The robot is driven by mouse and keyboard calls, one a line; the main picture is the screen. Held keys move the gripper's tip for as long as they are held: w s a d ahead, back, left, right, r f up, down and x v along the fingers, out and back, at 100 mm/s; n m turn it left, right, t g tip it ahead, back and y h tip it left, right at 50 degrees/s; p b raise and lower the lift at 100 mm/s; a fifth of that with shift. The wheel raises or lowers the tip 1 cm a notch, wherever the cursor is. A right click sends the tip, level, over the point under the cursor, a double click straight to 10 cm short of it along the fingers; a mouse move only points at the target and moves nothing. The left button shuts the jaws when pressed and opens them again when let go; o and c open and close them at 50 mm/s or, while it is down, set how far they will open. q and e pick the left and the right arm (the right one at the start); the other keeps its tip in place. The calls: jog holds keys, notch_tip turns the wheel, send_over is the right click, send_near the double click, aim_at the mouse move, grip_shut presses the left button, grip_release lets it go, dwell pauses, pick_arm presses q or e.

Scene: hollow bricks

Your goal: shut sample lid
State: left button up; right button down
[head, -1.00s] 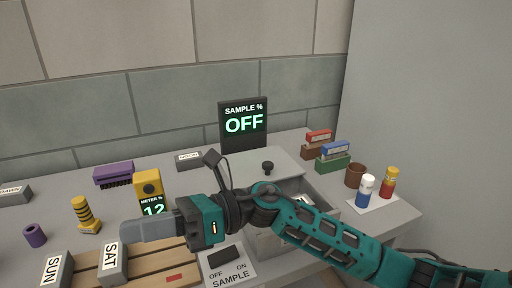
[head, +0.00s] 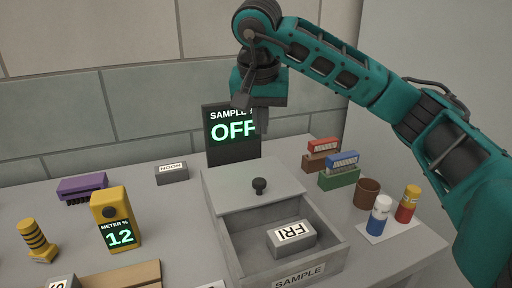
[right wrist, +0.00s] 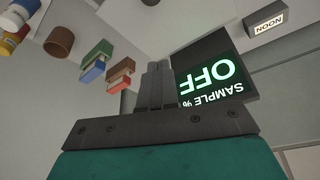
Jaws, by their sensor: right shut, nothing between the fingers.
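The grey sample box (head: 338,243) is open at its front half. Its flat grey lid (head: 225,191) with a black knob (head: 259,186) covers only the back half. A grey brick marked FRI (head: 291,238) lies inside the open part. My right gripper (head: 262,128) points down above and behind the lid, in front of the SAMPLE % display (head: 233,150), which reads OFF. Its fingers are shut and empty, and they also show together in the right wrist view (right wrist: 155,72). It touches neither lid nor knob. My left gripper is not in view.
A yellow meter (head: 114,222) reading 12 stands left of the box. Red and blue binder-like blocks (head: 340,168), a brown cup (head: 367,193) and two small bottles (head: 380,217) stand to the right. A NOON brick (head: 172,175) sits behind left.

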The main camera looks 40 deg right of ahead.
jog(key=b, duration=0.2)
send_over(251, 175)
jog(key=s+d, duration=0.1)
jog(key=s, duration=0.1)
jog(key=f, duration=0.8)
jog(key=shift+s+d+f, duration=0.15)
jog(key=shift+s, duration=0.05)
jog(key=shift+s+a+f, duration=0.5)
jog(key=shift+s+a, duration=0.3)
jog(key=shift+s, duration=0.05)
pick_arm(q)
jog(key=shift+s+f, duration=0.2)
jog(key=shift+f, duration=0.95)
pick_arm(e)
jog(key=shift+s+a, duration=0.4)
jog(key=shift+s, duration=0.1)
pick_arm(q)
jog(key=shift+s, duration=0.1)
pick_arm(e)
jog(key=shift+f, duration=0.1)
